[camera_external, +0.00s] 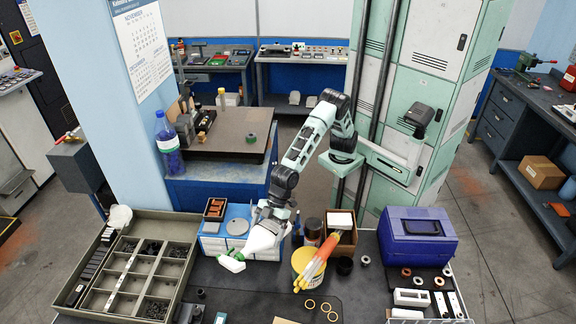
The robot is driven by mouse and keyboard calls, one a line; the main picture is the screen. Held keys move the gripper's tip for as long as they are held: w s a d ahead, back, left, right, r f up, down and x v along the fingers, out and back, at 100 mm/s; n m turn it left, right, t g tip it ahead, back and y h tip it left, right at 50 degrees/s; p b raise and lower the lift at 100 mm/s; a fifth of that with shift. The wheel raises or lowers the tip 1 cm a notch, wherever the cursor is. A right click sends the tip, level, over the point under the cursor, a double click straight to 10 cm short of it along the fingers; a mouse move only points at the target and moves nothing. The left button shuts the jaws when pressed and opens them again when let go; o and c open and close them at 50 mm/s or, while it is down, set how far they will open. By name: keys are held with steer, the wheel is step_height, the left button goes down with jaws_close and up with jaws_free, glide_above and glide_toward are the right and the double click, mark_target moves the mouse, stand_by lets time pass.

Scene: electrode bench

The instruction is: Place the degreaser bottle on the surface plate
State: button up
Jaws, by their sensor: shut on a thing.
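My gripper (272,215) is over the far edge of the front bench, shut on a white bottle with a green spray head, the degreaser bottle (262,239). The bottle is tilted, its green head pointing down to the left, in front of a blue-and-white box. Whether it touches the box or bench is unclear. The surface plate (228,147) appears to be the flat dark slab on the blue stand behind, left of my arm. A green roll, a small yellow-capped bottle and some dark blocks stand on its far and left parts; its front middle is bare.
A clear bottle with blue contents (167,146) stands by the slab's left side. The front bench holds a sectioned tray (185,240), a yellow tub (301,264) with orange-tipped tools, and a blue case (416,236). Green lockers (430,75) stand behind my arm.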

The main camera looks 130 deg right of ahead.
steer(key=n+g, duration=0.1)
steer(key=n, duration=0.1)
glide_above(266, 299)
steer(key=s+d, duration=0.1)
steer(key=s, duration=0.1)
steer(key=f, duration=0.1)
step_height(266, 299, down, 18)
steer(key=shift+f+p, duration=0.1)
steer(key=shift+p, duration=0.4)
steer(key=shift+f, duration=0.2)
steer(key=o, duration=1.4)
steer(key=shift+o, duration=0.2)
steer(key=shift+r, duration=0.15)
steer(key=v, duration=1.2)
steer(key=shift+d+b, duration=0.2)
steer(key=shift+b, duration=0.1)
